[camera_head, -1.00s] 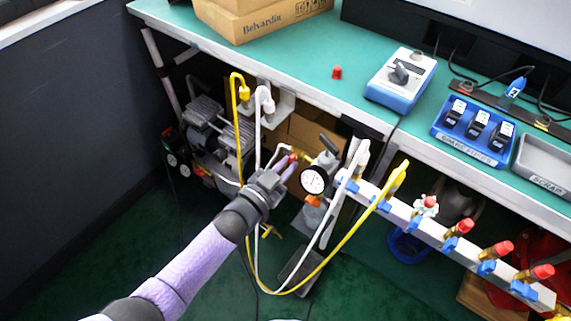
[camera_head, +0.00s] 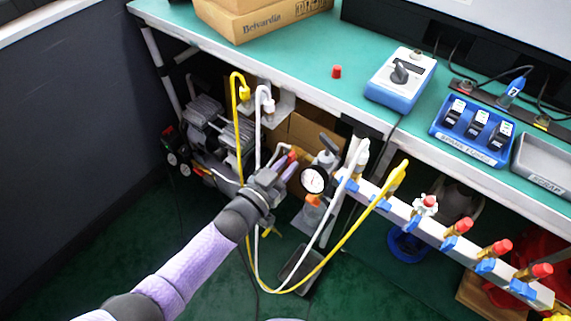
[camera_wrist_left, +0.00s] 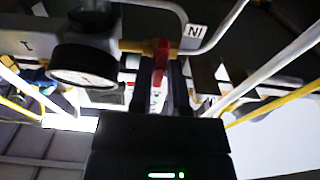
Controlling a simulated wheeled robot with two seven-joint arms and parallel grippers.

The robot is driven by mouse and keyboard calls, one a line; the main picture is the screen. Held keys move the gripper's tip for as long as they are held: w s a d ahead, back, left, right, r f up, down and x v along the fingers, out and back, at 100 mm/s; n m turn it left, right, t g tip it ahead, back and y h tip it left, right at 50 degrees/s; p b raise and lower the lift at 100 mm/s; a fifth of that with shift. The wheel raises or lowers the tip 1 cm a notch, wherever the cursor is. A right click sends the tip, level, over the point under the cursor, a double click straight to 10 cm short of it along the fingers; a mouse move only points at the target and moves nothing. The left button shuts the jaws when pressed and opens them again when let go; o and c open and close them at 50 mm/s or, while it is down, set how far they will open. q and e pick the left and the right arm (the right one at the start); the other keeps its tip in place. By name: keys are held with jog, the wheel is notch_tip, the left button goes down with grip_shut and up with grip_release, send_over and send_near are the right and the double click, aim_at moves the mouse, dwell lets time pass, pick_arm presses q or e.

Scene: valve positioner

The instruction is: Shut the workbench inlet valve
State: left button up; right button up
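The fingers are apart, and I see no firm contact. In the head view my left gripper (camera_head: 283,166) is under the bench edge, left of the round pressure gauge (camera_head: 314,179), and partly covers the valve. The gauge also shows in the wrist view (camera_wrist_left: 83,66). My right gripper is not in view.
Yellow (camera_head: 330,268) and white (camera_head: 327,225) hoses loop close around my left forearm. A manifold bar (camera_head: 450,243) with several red-capped brass fittings runs to the right. The green bench top (camera_head: 300,65) lies above. A compressor (camera_head: 205,125) stands behind at left.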

pick_arm(q)
jog(key=o, duration=0.3)
jog(key=p+v, duration=0.4)
jog(key=v, duration=0.6)
